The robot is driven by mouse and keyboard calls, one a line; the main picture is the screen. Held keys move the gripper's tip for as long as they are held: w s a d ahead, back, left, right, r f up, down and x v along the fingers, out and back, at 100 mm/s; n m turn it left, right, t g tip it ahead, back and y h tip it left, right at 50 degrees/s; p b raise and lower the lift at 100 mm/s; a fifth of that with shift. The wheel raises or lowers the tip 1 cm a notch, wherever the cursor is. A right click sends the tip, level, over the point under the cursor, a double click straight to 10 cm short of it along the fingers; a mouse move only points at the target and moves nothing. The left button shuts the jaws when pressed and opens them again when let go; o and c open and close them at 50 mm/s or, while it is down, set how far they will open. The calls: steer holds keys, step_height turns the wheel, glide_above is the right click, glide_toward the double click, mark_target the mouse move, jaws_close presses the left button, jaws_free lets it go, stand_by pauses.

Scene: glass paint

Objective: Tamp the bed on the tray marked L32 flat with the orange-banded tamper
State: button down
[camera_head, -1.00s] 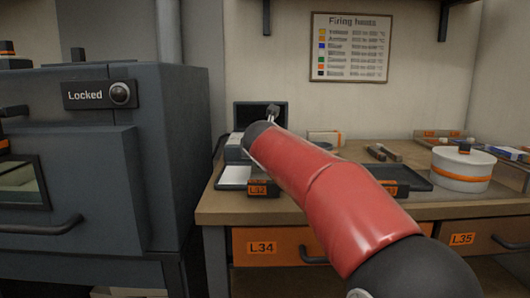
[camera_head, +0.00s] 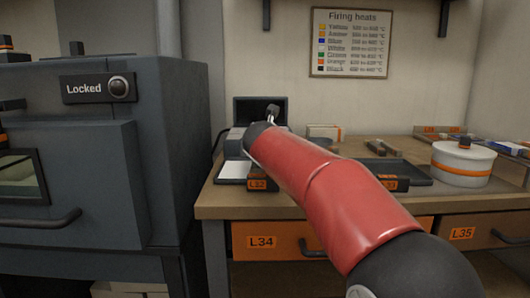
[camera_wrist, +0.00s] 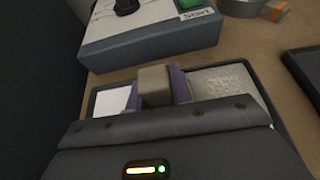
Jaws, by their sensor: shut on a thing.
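The tray marked L32 (camera_head: 258,185) sits at the left front of the bench, partly hidden behind my red arm. In the wrist view its bed shows on both sides of my gripper: smooth white at the left, pale and grainy (camera_wrist: 228,82) at the right. My gripper (camera_wrist: 156,88) is over the tray, its purple fingers shut on a tan block, seemingly the tamper's handle (camera_wrist: 155,80). The tamper's lower part and any orange band are hidden, so I cannot tell whether it touches the bed. In the head view my arm hides the gripper.
A grey device with a Start label (camera_wrist: 197,14) stands just behind the tray. Another dark tray (camera_head: 408,172) lies to the right, with a white round tub (camera_head: 462,166) beyond it. A large dark cabinet marked Locked (camera_head: 85,88) stands left of the bench.

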stand_by(0.4)
steer(key=shift+r+p, duration=0.55)
steer(key=shift+r, duration=0.5)
steer(key=shift+d, duration=0.1)
steer(key=shift+s+d, duration=0.15)
steer(key=shift+d, duration=1.35)
steer(key=shift+s+d, duration=0.1)
steer(key=shift+d, duration=1.4)
steer(key=shift+f, duration=0.1)
steer(key=shift+f+b, duration=0.45)
steer(key=shift+f, duration=0.25)
steer(key=shift+f, duration=0.35)
